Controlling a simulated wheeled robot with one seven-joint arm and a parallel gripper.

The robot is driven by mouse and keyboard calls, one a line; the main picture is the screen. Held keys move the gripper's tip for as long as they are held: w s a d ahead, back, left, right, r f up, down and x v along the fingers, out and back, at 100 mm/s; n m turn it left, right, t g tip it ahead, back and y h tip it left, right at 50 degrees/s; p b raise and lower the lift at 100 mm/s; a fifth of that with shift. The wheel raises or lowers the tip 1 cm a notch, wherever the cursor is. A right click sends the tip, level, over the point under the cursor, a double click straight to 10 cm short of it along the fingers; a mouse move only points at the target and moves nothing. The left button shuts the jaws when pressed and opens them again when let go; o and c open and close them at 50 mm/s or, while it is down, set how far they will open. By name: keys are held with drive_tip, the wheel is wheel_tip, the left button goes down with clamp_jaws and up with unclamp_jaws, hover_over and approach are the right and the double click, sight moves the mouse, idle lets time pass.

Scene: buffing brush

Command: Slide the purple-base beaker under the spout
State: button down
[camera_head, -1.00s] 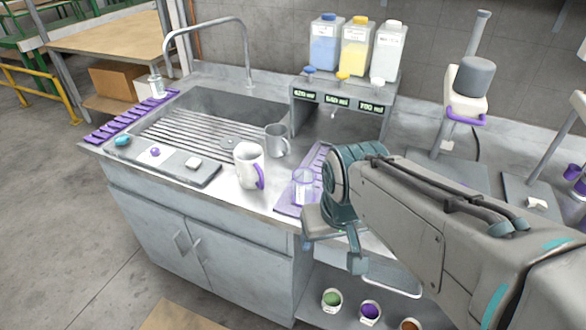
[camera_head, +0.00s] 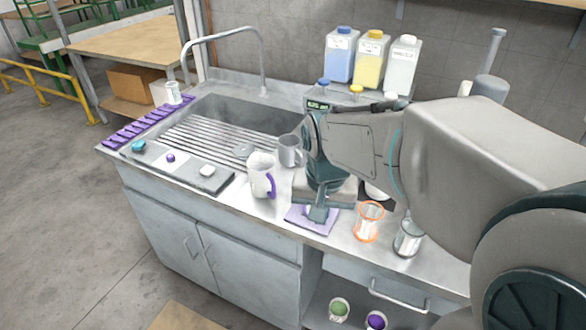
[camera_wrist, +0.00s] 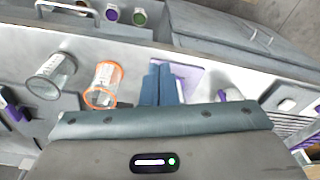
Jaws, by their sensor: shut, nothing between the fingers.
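The purple-base beaker cannot be clearly made out now; my gripper and arm cover the spot where it stood. The purple mat (camera_head: 297,216) shows at the counter's front edge, and in the wrist view (camera_wrist: 190,80) it lies just right of my fingers. My gripper (camera_head: 318,215) points down over this mat with its fingers together; in the wrist view the fingers (camera_wrist: 161,72) are side by side. I cannot tell whether they touch the beaker. The dispenser (camera_head: 319,105) stands at the back under the bottles; my arm hides its spout.
An orange-base beaker (camera_head: 370,221) and a clear beaker (camera_head: 408,238) stand right of the mat. A white mug with a purple handle (camera_head: 261,176) and a grey mug (camera_head: 290,150) stand left. The sink (camera_head: 205,135) lies further left. Blue, yellow and clear bottles (camera_head: 372,56) top the dispenser.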

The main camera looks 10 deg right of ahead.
sight(306, 220)
drive_tip(key=w+a+f+m+g+p, duration=0.1)
drive_tip(key=w+a+m+p, duration=0.2)
drive_tip(key=w, duration=0.5)
drive_tip(key=shift+m, duration=0.3)
wheel_tip(306, 220, down, 10)
drive_tip(key=shift+s+d+f+b, duration=0.1)
drive_tip(key=shift+s+f+b, duration=0.05)
drive_tip(key=shift+f+b, duration=0.15)
drive_tip(key=shift+w+d+r+p, duration=0.15)
drive_tip(key=shift+w+d+p, duration=0.2)
drive_tip(key=shift+w, duration=0.2)
drive_tip(key=shift+w+d+r+p, duration=0.15)
drive_tip(key=shift+w+d+p, duration=0.05)
drive_tip(key=shift+w+d, duration=0.65)
drive_tip(key=shift+w, duration=0.3)
